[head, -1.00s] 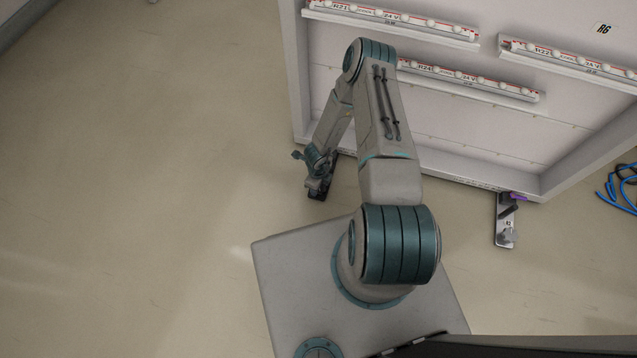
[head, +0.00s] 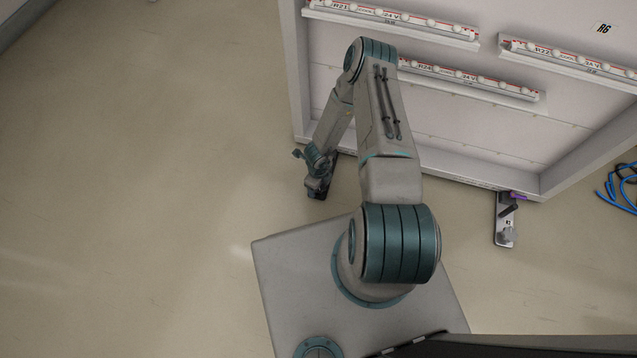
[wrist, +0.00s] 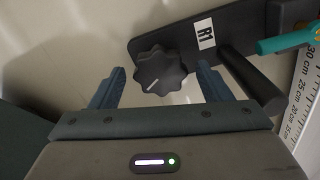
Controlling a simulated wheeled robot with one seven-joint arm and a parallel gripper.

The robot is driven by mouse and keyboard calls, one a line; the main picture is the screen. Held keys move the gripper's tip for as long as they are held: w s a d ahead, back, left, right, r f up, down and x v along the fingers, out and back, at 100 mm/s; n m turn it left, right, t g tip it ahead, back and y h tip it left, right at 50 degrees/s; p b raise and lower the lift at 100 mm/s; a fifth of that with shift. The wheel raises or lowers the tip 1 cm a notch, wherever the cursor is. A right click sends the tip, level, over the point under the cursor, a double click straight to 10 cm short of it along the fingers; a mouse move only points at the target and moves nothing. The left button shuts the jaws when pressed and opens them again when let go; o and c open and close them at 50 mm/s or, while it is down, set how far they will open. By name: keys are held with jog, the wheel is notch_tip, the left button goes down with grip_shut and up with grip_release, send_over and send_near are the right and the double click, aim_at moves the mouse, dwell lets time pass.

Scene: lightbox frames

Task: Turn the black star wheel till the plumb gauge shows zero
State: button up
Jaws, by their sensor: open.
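The black star wheel (wrist: 160,72) is in the upper middle of the wrist view, with a white mark on its face. It sits at the end of a dark bracket (wrist: 262,22) that bears a white "R1" label (wrist: 204,34). My gripper (wrist: 160,88) is open, one finger on each side of the wheel. I cannot tell whether the fingers touch it. In the head view my gripper (head: 318,185) is low by the light frame's left foot, and the wheel there is hidden or too small to tell. I cannot make out a plumb gauge.
A black bar (wrist: 250,82) juts out right of the wheel. A teal piece (wrist: 288,38) and a scale in cm (wrist: 302,105) are at the right. The lightbox frame (head: 465,185) stands behind, with another foot (head: 505,220) at right. Blue cable (head: 620,188) lies far right. Floor at left is clear.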

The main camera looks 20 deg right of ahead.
notch_tip(320, 180, up, 14)
jog(key=p, duration=0.5)
jog(key=shift+f, duration=0.15)
jog(key=w+a+r+n+t+y+p, duration=0.1)
jog(key=w+r+n+p, duration=0.3)
jog(key=r, duration=0.8)
jog(key=w+r+n+t+p, duration=0.1)
jog(key=w+r+n+p, duration=0.25)
jog(key=r, duration=0.95)
notch_tip(320, 180, up, 21)
jog(key=a+n+t+y+p, duration=0.1)
jog(key=a+n+p, duration=0.1)
jog(key=n+p, duration=0.5)
jog(key=s+d+r+n+p, duration=0.1)
jog(key=s+r+n+p, duration=0.3)
jog(key=s+r, duration=0.3)
jog(key=s+d+r+n+h+p, duration=0.1)
jog(key=s+r+n+p, duration=0.3)
jog(key=r, duration=1.2)
jog(key=s+d+r+n+h+p, duration=0.1)
jog(key=s+r+n+p, duration=0.3)
jog(key=s+r, duration=0.6)
notch_tip(320, 180, up, 2)
jog(key=shift+s+r+n+p, duration=0.2)
jog(key=shift+s+n+p, duration=0.15)
jog(key=shift+p, duration=0.7)
jog(key=shift+w, duration=0.1)
